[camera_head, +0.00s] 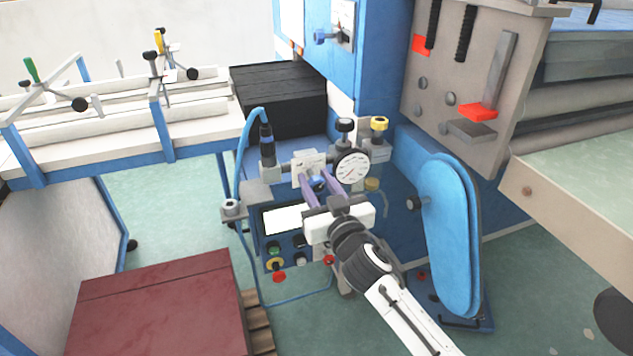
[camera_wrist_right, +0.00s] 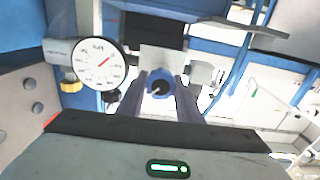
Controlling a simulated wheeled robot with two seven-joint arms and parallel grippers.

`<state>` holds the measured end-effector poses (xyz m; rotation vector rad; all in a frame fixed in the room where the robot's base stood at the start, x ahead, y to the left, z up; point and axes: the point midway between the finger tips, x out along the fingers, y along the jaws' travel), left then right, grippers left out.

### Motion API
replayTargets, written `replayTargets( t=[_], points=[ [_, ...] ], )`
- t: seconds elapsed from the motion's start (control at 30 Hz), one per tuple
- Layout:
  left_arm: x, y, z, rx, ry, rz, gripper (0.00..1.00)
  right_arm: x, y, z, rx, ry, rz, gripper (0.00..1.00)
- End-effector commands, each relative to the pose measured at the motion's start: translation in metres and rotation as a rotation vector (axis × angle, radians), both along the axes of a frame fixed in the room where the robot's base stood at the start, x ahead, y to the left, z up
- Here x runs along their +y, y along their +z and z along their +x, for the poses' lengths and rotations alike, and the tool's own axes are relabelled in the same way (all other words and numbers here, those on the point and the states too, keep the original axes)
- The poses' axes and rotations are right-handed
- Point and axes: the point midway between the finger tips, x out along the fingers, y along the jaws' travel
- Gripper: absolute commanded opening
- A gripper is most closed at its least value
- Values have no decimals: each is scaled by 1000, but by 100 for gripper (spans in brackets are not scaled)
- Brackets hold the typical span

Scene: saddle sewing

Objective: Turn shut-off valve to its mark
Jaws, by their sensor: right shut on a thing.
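A round blue knob (camera_wrist_right: 160,82), which I take to be the shut-off valve, sits in front of a pale plate (camera_wrist_right: 163,58) in the right wrist view. In the head view a bit of the blue knob (camera_head: 318,185) shows between the purple fingers. My right gripper (camera_head: 316,174) reaches the valve from the front and is shut on the blue knob, one finger on each side. The knob's mark cannot be made out. My left gripper is not in view.
A dial gauge (camera_head: 351,167) stands close to the right of the fingers, with black and yellow knobs above it. A button panel (camera_head: 287,240) lies below. A blue hose (camera_head: 240,165) runs at the left, and a blue guard (camera_head: 452,235) stands at the right.

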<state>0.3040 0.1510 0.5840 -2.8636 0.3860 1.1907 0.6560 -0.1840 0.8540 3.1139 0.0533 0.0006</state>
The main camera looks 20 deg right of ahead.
Motion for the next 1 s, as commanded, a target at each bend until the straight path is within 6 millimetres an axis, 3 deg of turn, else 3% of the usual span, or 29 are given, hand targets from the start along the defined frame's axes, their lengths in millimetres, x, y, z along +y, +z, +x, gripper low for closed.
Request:
replayTargets(
  t=[0.37, 1.0],
  points=[
    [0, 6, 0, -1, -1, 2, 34, 2, 0, 0, -7, 1, -233, 10],
    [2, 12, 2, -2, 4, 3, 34, 4, -2, -1, -28, 1, -843, 10]
  ],
)
